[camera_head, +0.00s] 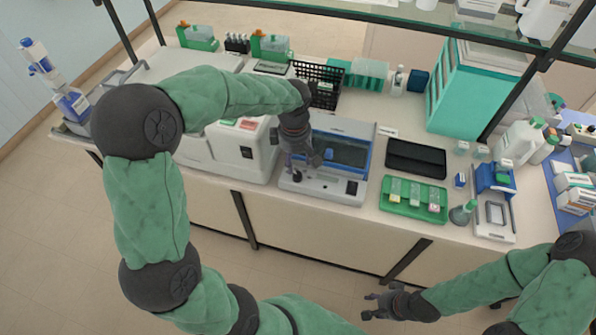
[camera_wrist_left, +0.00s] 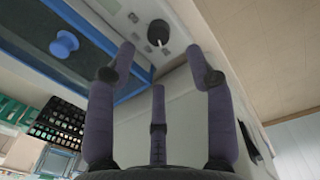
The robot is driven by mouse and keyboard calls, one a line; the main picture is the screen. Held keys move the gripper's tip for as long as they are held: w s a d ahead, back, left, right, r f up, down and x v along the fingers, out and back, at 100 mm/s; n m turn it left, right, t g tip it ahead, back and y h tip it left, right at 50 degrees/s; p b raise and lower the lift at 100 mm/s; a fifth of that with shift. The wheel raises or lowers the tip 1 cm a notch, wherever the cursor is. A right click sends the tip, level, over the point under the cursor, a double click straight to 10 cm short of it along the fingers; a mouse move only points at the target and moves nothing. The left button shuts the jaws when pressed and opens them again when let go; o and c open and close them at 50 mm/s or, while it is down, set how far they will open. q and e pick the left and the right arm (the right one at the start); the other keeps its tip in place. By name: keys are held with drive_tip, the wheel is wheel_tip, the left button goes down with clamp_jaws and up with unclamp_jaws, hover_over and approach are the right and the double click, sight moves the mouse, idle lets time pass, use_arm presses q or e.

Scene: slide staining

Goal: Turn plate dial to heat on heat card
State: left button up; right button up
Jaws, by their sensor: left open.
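The dial (camera_wrist_left: 158,32) is a round black knob with a pale pointer line, set on the light front panel of a blue-framed device (camera_head: 348,188). In the head view the dial (camera_head: 297,177) is small and lies just below my left gripper (camera_head: 302,165). In the left wrist view my left gripper (camera_wrist_left: 160,58) is open, with its fingers spread and the dial just beyond the fingertips, apart from them. My right gripper (camera_head: 372,305) hangs empty in front of the bench with its fingers apart. I cannot make out a card marked heat.
A white machine (camera_head: 246,152) stands close left of the device. A black flat pad (camera_head: 415,158) and a green slide tray (camera_head: 388,205) lie to its right. A blue knob (camera_wrist_left: 64,44) sits in the device's window.

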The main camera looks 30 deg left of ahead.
sight(297, 175)
use_arm(q)
drive_tip(key=f, duration=0.2)
drive_tip(key=f+b, duration=0.1)
drive_tip(key=f, duration=0.4)
drive_tip(key=shift+w+f, duration=0.15)
drive_tip(key=shift+w, duration=0.15)
clamp_jaws()
